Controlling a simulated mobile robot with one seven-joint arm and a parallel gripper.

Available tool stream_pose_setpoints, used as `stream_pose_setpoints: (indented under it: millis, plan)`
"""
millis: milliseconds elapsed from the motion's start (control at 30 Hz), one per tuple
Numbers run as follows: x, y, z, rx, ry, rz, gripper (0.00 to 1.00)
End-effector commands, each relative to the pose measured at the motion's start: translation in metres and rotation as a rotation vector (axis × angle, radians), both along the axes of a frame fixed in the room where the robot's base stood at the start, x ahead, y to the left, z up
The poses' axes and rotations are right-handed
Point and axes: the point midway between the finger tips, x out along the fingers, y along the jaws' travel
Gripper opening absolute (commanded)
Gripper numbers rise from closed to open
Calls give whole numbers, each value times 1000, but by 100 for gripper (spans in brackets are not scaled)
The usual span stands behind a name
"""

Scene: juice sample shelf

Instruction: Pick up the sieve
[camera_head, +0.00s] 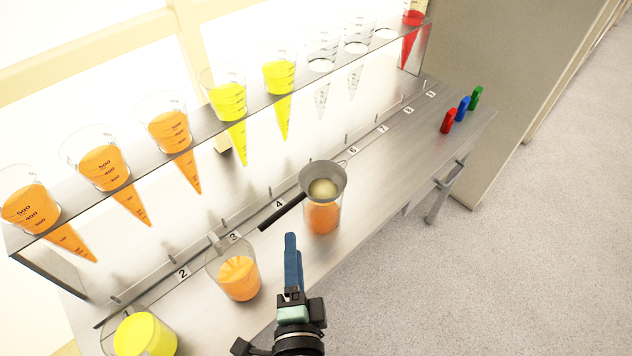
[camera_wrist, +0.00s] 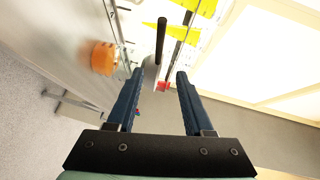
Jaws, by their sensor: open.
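The sieve (camera_head: 335,171) has a grey round bowl and a black handle that points to the lower left. It sits on top of a clear beaker of orange juice (camera_head: 322,217), with something pale inside the bowl. My gripper (camera_head: 291,238) has blue fingers and is below the sieve in the head view, apart from it. In the wrist view my gripper (camera_wrist: 160,76) is open and empty. There the sieve (camera_wrist: 150,74) shows edge-on between and beyond the fingertips, its handle pointing up. The orange beaker (camera_wrist: 103,57) lies to the left of the fingers.
A jug of orange juice (camera_head: 239,278) and a yellow container (camera_head: 145,335) stand on the steel bench (camera_head: 375,185). Above, a rack (camera_head: 145,180) holds several cone vessels. Small red (camera_head: 447,121), blue and green objects are at the far right end.

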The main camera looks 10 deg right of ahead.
Motion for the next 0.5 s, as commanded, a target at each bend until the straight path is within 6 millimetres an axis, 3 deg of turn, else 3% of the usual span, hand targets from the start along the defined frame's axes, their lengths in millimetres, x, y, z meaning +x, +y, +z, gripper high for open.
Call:
stream_pose_setpoints:
  millis: [300,500]
  plan:
    - [52,-2,-7,-3,-3,2,52]
    - [67,-3,-9,-2,-1,0,52]
